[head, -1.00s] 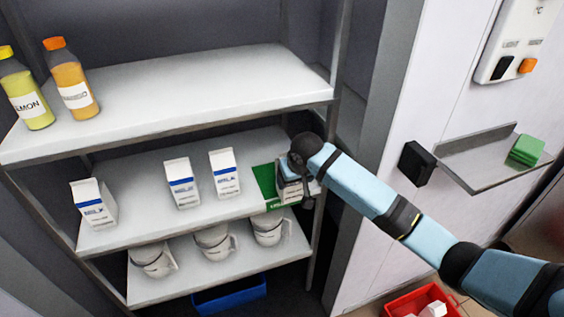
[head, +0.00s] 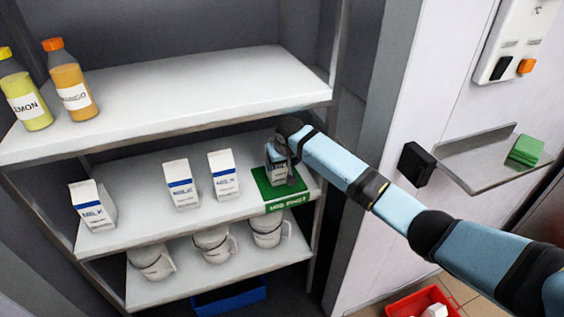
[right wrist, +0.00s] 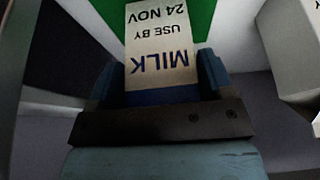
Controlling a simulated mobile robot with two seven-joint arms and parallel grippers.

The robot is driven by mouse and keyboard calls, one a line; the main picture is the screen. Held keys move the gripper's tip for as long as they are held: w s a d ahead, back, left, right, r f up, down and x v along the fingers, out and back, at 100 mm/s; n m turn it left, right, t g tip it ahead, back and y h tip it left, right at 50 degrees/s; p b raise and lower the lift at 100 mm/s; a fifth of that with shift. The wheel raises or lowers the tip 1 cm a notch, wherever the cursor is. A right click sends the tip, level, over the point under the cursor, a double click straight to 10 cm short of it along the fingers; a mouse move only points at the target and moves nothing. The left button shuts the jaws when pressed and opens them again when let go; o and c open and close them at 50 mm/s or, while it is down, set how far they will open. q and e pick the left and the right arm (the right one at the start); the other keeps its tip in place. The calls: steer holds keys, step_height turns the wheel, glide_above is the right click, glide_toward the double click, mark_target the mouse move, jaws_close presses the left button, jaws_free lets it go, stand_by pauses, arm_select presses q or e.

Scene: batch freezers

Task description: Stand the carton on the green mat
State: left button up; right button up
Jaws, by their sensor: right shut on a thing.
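A white milk carton with a blue band (head: 278,173) is in my right gripper (head: 282,155) over the green mat (head: 283,203) on the middle shelf. In the right wrist view the carton (right wrist: 160,45) sits between the fingers of my right gripper (right wrist: 158,85), with its label upside down in that picture. Green mat (right wrist: 200,15) shows beyond the carton. The carton looks roughly upright; whether its base touches the mat cannot be told. My left gripper is not in view.
Several more cartons, such as one (head: 222,175) just left of the mat, stand on the middle shelf (head: 150,220). The upper shelf (head: 200,95) is above, with two bottles at left. White jugs (head: 212,243) stand below. A shelf post (head: 318,215) is close on the right.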

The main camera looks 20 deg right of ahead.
steer(key=o, duration=1.3)
steer(key=shift+f, duration=0.1)
